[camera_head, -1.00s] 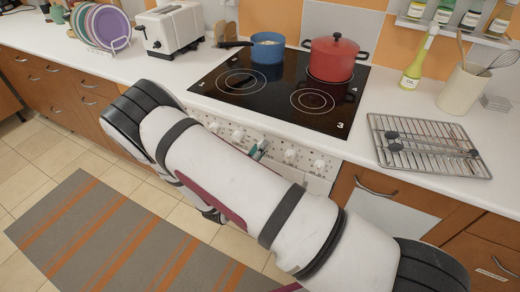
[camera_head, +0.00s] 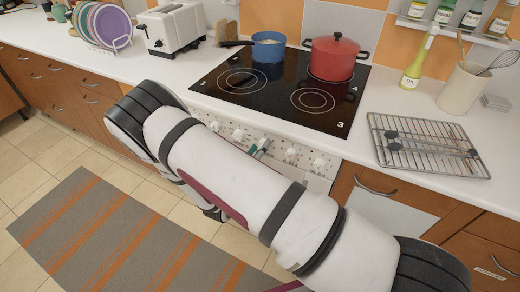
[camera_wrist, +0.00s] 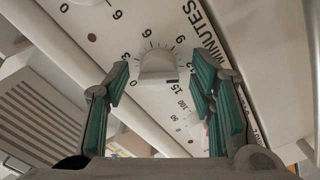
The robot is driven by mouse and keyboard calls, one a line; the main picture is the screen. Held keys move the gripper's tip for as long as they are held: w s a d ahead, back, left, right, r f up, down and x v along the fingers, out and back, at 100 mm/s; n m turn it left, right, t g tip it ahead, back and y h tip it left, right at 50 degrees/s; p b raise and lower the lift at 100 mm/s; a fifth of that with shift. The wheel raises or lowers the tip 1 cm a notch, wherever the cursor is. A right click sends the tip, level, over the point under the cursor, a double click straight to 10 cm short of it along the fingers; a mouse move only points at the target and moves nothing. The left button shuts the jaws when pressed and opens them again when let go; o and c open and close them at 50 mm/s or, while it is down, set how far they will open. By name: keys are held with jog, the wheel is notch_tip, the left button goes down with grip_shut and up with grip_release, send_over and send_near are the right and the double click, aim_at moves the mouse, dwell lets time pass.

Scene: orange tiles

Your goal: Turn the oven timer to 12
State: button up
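The oven timer knob (camera_wrist: 158,66) is white, on the white control panel (camera_wrist: 205,95) marked MINUTES. In the head view a teal finger (camera_head: 262,147) shows at the panel, the rest hidden behind my arm.
The black cooktop (camera_head: 250,92) above the panel carries a blue saucepan (camera_head: 267,50) and a red pot (camera_head: 332,60). Other knobs (camera_head: 291,155) sit along the panel. A wire rack (camera_head: 425,148) lies on the right counter.

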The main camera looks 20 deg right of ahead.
jog(key=shift+a, duration=0.1)
jog(key=v, duration=1.2)
jog(key=shift+r, duration=0.1)
jog(key=s+d+r+m+g, duration=0.2)
jog(key=s+d+r+g, duration=0.15)
jog(key=r, duration=0.35)
jog(key=s+d+r+m+g+y, duration=0.1)
jog(key=s+d+r+g, duration=0.2)
jog(key=d+r+g, duration=0.3)
jog(key=s+d+r+m+g, duration=0.2)
jog(key=s+d+r+g, duration=0.15)
jog(key=r, duration=0.45)
jog(key=s+a+r+n+t+y+p, duration=0.1)
jog(key=s+a+r+n+t+y, duration=0.2)
jog(key=s+r+y, duration=0.8)
jog(key=shift+s+a+r+t+y, duration=0.2)
jog(key=shift+s+r+t+y, duration=0.2)
jog(key=shift+s+r+t, duration=0.7)
